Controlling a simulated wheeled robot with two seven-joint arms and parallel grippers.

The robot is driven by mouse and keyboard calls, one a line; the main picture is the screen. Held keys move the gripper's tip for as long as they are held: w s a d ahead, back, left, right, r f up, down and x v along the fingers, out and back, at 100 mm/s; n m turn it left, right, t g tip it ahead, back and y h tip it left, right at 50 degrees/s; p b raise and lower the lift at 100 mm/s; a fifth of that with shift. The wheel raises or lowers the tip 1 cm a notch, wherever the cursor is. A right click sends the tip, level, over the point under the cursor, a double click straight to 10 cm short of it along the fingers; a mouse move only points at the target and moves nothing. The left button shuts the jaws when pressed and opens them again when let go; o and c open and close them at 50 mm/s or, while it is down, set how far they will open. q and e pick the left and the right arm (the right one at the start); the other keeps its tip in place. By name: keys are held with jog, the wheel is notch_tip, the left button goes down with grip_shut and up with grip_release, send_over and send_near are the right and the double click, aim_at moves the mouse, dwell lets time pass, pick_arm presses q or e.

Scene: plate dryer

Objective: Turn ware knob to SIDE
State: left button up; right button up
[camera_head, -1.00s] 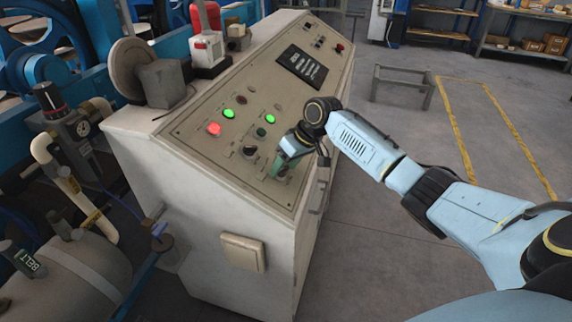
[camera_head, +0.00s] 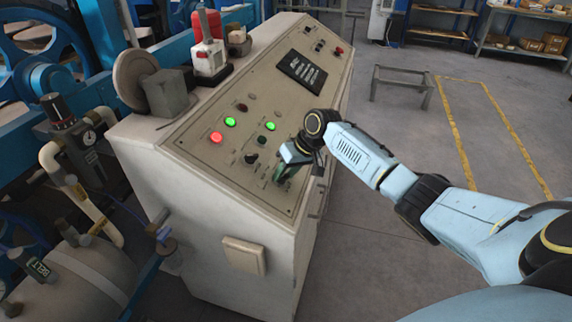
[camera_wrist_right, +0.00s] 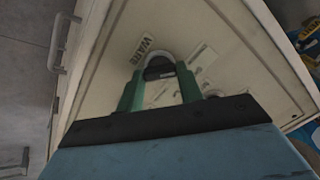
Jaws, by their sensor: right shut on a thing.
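The ware knob (camera_wrist_right: 158,70) is a dark round knob on the beige panel, beside a printed label (camera_wrist_right: 143,52) that seems to read WARE. My right gripper (camera_wrist_right: 160,76) has green fingers, one on each side of the knob, and is shut on it. In the head view my right gripper (camera_head: 284,172) is at the lower right part of the sloping control panel (camera_head: 215,165), and it hides the knob there. Which position the knob points to cannot be read. My left gripper is not in view.
The panel has a lit red lamp (camera_head: 216,137), a lit green lamp (camera_head: 230,122), another lit green lamp (camera_head: 270,126) and a dark knob (camera_head: 251,158) near my gripper. A door handle (camera_wrist_right: 57,42) sticks out from the cabinet side.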

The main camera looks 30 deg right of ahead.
jog(key=m+p, duration=0.3)
jog(key=shift+r+p, duration=0.2)
jog(key=shift+p, duration=0.2)
jog(key=shift+f+m+p, duration=0.2)
jog(key=shift+m+p, duration=0.9)
jog(key=shift+m, duration=0.2)
jog(key=o, duration=1)
jog(key=shift+d, duration=0.1)
jog(key=shift+s+d+r, duration=0.1)
jog(key=shift+d+r, duration=0.1)
jog(key=shift+r, duration=0.3)
jog(key=p+v, duration=0.1)
jog(key=v, duration=1.1)
jog(key=shift+s+d, duration=0.2)
jog(key=shift+s, duration=0.05)
